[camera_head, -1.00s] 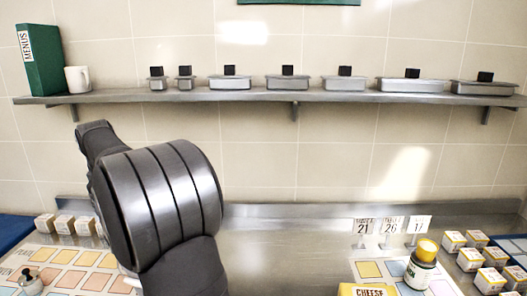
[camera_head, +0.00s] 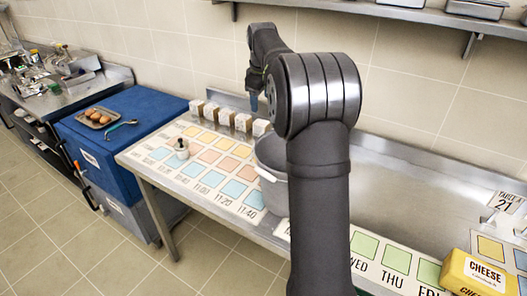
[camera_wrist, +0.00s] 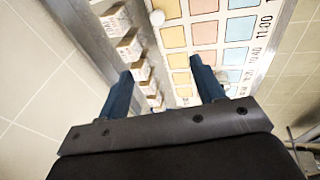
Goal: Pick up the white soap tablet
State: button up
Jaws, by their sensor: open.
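I cannot make out a white soap tablet for certain in either view. My gripper (camera_head: 254,103) is above the left part of the counter, near the row of small boxes, partly hidden by my own arm. In the wrist view my gripper (camera_wrist: 165,86) has its two blue fingers wide apart, with nothing held between them. A small white round object with a dark top (camera_head: 181,148) stands on the coloured chart.
Several small boxes (camera_head: 227,117) line the back of the chart (camera_head: 207,190). A grey pot (camera_head: 272,178) stands behind my arm. A yellow cheese pack (camera_head: 478,274) is at right. A tray of eggs (camera_head: 97,117) sits on a blue box (camera_head: 150,108). The steel counter right is largely clear.

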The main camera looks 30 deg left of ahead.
jog(key=w+a+f+g, duration=0.1)
jog(key=w+f, duration=0.1)
jog(key=f, duration=0.5)
jog(key=w+a+f, duration=0.1)
jog(key=w+f, duration=0.1)
jog(key=f, duration=0.4)
jog(key=w+a+f+g, duration=0.1)
jog(key=w+a+f, duration=0.1)
jog(key=f, duration=0.5)
jog(key=shift+w+f+g, duration=0.3)
jog(key=shift+w+f, duration=0.05)
jog(key=shift+w, duration=0.1)
notch_tip(320, 180, down, 5)
jog(key=shift+w+f, duration=0.1)
jog(key=shift+f, duration=0.05)
jog(key=c, duration=1.1)
jog(key=shift+o, duration=0.2)
